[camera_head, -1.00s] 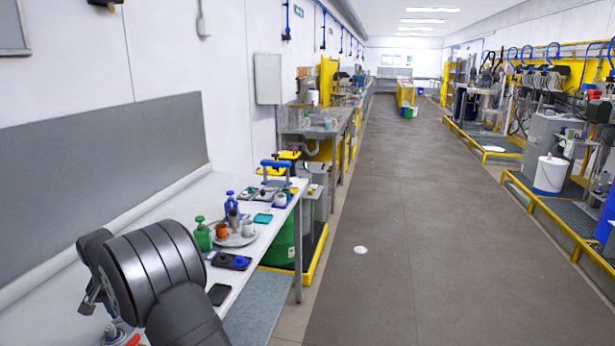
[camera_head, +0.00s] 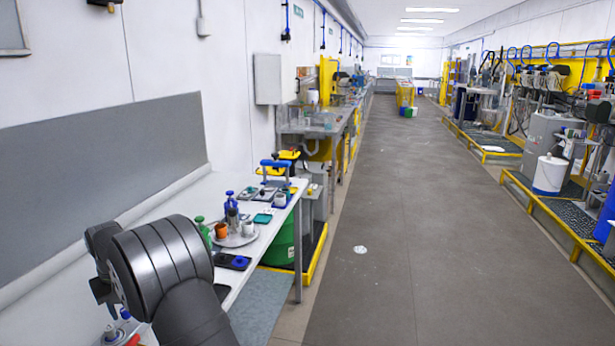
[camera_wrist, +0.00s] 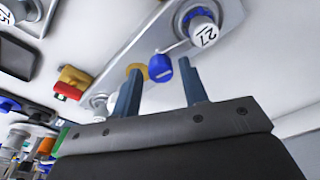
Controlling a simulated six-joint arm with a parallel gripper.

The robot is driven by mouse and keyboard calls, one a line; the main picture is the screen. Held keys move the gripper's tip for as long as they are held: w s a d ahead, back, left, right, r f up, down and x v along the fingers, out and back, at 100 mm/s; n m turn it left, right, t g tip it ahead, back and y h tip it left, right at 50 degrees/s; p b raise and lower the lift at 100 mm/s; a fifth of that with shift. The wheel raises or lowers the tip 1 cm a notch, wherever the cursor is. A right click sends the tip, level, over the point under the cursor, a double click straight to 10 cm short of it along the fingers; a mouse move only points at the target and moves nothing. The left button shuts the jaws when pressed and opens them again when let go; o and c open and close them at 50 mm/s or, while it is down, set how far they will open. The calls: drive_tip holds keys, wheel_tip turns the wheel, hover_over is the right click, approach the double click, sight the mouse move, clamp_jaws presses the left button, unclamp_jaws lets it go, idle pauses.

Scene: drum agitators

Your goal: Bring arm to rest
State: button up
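In the wrist view my gripper (camera_wrist: 162,88) shows two blue-grey fingers spread apart with nothing held between them. Beyond the fingertips are a blue knob (camera_wrist: 160,68) and a grey plate with a white cylinder marked 27 (camera_wrist: 203,33). In the head view my arm is folded over the near left part of the white bench (camera_head: 172,200). The gripper end (camera_head: 100,270) points down at the left, and the arm hides much of it.
A round tray (camera_head: 236,240) with cups stands on the bench right of my arm, beside a green bottle (camera_head: 202,232) and a blue bottle (camera_head: 230,203). A black tray (camera_head: 232,262) lies nearer the bench edge. The floor aisle (camera_head: 400,230) is clear.

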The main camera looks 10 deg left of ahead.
drive_tip(key=shift+r, duration=1.15)
drive_tip(key=shift+o, duration=0.7)
drive_tip(key=shift+r, duration=0.1)
drive_tip(key=w+d+r+n+g+y, duration=0.1)
drive_tip(key=w+d+r+n, duration=0.15)
drive_tip(key=r+n, duration=0.4)
drive_tip(key=w+d+r+n+g+y, duration=0.1)
drive_tip(key=d+r+n+g+y, duration=0.1)
drive_tip(key=d+r+n, duration=0.35)
drive_tip(key=x, duration=0.5)
drive_tip(key=a+x, duration=0.1)
drive_tip(key=x, duration=0.5)
drive_tip(key=a+x, duration=0.1)
drive_tip(key=x, duration=0.5)
drive_tip(key=shift+w+r, duration=0.15)
drive_tip(key=shift+r, duration=0.25)
